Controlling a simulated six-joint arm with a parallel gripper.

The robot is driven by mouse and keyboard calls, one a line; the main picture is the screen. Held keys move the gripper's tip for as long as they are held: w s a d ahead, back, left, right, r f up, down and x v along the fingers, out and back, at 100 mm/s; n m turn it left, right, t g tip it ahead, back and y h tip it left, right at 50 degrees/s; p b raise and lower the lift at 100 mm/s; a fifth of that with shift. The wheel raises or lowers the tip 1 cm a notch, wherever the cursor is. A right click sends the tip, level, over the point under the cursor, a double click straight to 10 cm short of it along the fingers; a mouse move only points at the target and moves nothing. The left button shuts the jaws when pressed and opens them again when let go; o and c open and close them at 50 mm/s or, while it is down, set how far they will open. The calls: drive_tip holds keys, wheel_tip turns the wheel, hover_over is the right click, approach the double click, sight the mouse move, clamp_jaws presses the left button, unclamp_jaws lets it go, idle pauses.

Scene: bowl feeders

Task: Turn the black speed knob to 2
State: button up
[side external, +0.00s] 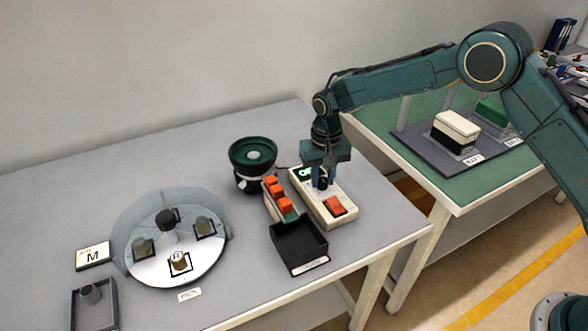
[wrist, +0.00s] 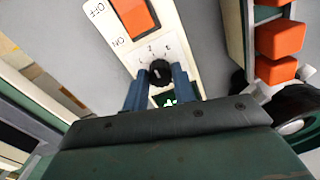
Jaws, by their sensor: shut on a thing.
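The black speed knob (wrist: 158,73) sits on a cream control box (wrist: 178,20), with printed dial numbers around it. A 2 and what looks like a 3 show on the side towards the switch. My gripper (wrist: 159,82) has its blue fingers on either side of the knob and is shut on it. The knob's pointer is too small to read clearly. In the side view my gripper (side external: 321,181) points straight down over the control box (side external: 342,218), and its fingers partly hide the knob. A green-lit display (wrist: 165,99) lies just behind the knob, partly covered by my gripper.
An orange switch (side external: 335,206) marked ON and OFF is on the same box. A rail with orange blocks (side external: 274,188), a dark bowl feeder (side external: 253,158) and a black tray (side external: 299,247) stand close by. A round glass-backed plate (side external: 160,270) is further left.

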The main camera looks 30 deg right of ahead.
sight(322, 180)
drive_tip(key=o, duration=1)
drive_tip(key=shift+r, duration=0.15)
wheel_tip(322, 180, up, 14)
drive_tip(key=shift+f, duration=0.2)
drive_tip(key=shift+r, duration=0.1)
